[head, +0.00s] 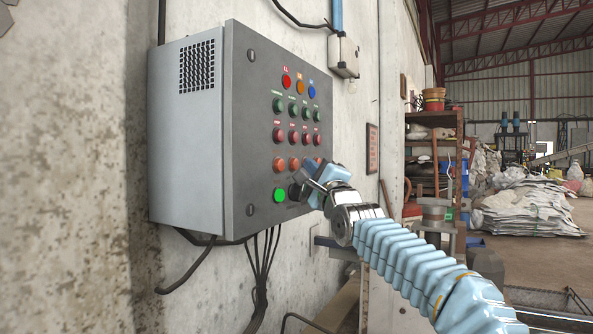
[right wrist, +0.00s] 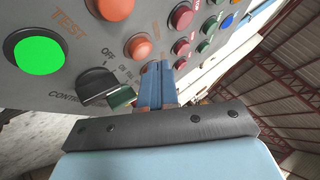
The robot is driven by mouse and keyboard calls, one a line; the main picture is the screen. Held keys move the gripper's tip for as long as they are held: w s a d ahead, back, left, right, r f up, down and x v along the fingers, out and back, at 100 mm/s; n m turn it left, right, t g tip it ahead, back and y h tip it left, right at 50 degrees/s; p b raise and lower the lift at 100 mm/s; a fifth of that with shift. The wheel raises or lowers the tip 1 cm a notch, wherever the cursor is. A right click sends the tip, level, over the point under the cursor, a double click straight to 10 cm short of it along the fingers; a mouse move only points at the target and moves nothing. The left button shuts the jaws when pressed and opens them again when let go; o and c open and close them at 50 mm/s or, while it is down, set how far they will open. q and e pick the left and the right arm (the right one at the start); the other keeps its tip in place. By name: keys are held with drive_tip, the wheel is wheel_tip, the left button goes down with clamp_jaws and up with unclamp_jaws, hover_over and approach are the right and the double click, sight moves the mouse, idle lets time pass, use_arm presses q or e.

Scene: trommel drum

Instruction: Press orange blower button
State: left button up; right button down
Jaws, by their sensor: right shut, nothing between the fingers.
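A grey control panel (head: 268,95) on the wall carries rows of buttons. Its lower row has an orange button (head: 279,164) at the left and another orange button (head: 294,164) beside it. In the right wrist view an orange button (right wrist: 138,46) sits just left of my fingertips, with another orange button (right wrist: 115,8) farther left. The labels are too small or cut off to tell which is the blower button. My right gripper (head: 304,178) is shut and empty, its tips at the panel's lower right; contact cannot be told. It hides part of the lower row. My left gripper is out of view.
A lit green button (head: 279,195) and a black selector knob (right wrist: 98,86) lie close to my right gripper. Red and green buttons fill the rows above. Cables (head: 265,260) hang below the panel. A rusty shelf (head: 432,150) stands to the right.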

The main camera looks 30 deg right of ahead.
drive_tip(key=shift+s, duration=0.1)
drive_tip(key=s+d, duration=0.1)
drive_tip(key=s, duration=0.1)
drive_tip(key=s+d+p, duration=0.1)
drive_tip(key=s, duration=0.1)
drive_tip(key=shift+s+d+p, duration=0.15)
drive_tip(key=shift+d+p, duration=0.05)
drive_tip(key=shift+p, duration=0.1)
idle(0.9)
